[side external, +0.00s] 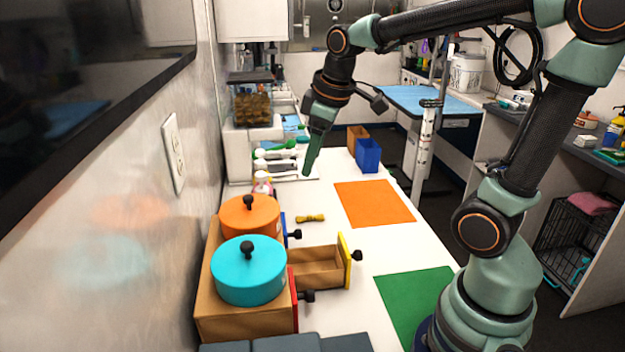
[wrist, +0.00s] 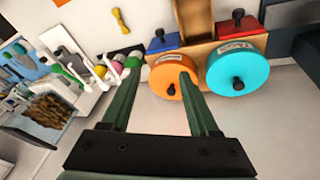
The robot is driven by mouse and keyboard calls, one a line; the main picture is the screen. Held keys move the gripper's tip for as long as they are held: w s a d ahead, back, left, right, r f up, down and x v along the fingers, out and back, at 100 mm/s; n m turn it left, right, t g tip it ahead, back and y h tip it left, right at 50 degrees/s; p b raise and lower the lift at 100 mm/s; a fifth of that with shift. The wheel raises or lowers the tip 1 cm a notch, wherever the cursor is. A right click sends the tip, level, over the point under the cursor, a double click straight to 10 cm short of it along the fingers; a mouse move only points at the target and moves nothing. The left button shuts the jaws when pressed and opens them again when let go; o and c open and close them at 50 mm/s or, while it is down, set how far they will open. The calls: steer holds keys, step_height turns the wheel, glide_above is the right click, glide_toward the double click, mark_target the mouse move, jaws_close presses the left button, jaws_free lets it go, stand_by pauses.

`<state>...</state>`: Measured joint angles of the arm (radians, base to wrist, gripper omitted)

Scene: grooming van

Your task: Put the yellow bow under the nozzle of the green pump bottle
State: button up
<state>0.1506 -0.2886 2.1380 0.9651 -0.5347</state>
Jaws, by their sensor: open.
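The yellow bow (side external: 310,218) lies on the white counter, right of the orange pot. It also shows near the top of the wrist view (wrist: 120,20). A green round bottle top (wrist: 133,62), apparently the green pump bottle, stands beside a pink one (wrist: 118,69) and a yellow one in the wrist view. A fingertip partly overlaps it there, and its nozzle is hard to make out. I cannot pick it out in the side view. My gripper (side external: 312,160) is open and empty, pointing down above the counter, beyond the bow. Its two fingers show in the wrist view (wrist: 160,72).
A wooden drawer cabinet (side external: 215,318) bears an orange pot (side external: 252,222) and a teal pot (side external: 250,275). Its yellow-fronted drawer (side external: 344,260) sticks out, open. An orange mat (side external: 375,204), a green mat (side external: 410,300) and a blue bin (side external: 368,155) lie to the right.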

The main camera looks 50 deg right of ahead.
steer(key=s+a+m+t, duration=0.1)
steer(key=s+a+m, duration=0.3)
steer(key=s+a, duration=0.1)
steer(key=shift+s+a+f+t+y, duration=0.15)
steer(key=shift+s+f+t+y, duration=0.2)
steer(key=shift+s, duration=0.5)
